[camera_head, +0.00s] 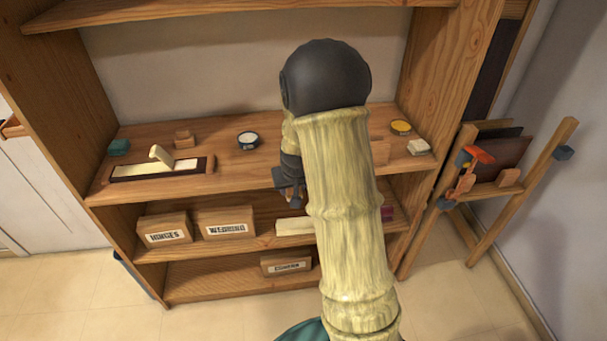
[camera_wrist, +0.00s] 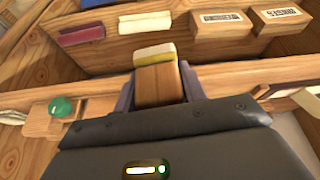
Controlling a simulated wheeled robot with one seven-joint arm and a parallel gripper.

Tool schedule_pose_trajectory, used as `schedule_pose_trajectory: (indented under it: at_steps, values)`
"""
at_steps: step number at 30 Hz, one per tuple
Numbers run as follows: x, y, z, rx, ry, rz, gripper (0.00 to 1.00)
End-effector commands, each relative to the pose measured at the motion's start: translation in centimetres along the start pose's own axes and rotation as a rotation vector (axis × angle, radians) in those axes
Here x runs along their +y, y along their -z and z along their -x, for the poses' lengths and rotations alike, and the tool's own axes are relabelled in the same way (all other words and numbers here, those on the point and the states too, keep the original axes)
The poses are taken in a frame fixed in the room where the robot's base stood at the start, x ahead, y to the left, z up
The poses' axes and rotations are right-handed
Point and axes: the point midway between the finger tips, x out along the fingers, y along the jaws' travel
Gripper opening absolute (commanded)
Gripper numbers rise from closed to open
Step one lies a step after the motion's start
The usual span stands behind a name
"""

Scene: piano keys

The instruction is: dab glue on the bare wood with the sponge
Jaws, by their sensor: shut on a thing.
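My gripper (camera_head: 288,182) is in front of the upper shelf's front edge, partly hidden by my arm. In the wrist view my gripper (camera_wrist: 158,88) is shut on a wooden-handled sponge (camera_wrist: 155,52), with a yellow band and whitish end pointing away from my palm. A dark-framed tray with a pale strip (camera_head: 132,171) lies on the shelf at left. A cream piece (camera_head: 160,154) stands tilted on it. A small dark round jar with white contents (camera_head: 248,140) stands right of the tray. I cannot tell which surface is the bare wood, or whether the sponge carries glue.
A teal block (camera_head: 119,147), a wooden block (camera_head: 184,139), a yellow tin (camera_head: 401,127) and a pale block (camera_head: 419,147) are on the upper shelf. A green knob (camera_wrist: 62,107) shows in the wrist view. Labelled boxes (camera_head: 225,222) sit below. A wooden rack (camera_head: 500,190) stands right.

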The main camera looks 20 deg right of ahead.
Motion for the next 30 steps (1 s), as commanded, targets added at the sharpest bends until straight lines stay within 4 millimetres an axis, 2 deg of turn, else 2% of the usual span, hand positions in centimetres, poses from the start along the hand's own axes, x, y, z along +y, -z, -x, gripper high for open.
schedule_pose_trajectory:
  at_steps: [7,12,16,30]
  values:
    - [-3.5,-2.7,-3.0,-0.004,0.025,0.06,0.23]
    - [-6.6,-5.4,-5.2,-0.005,0.053,0.113,0.23]
    - [-8.4,-7.2,-6.3,0.0,0.072,0.144,0.23]
    - [-9.0,-7.6,-6.6,0.004,0.077,0.153,0.23]
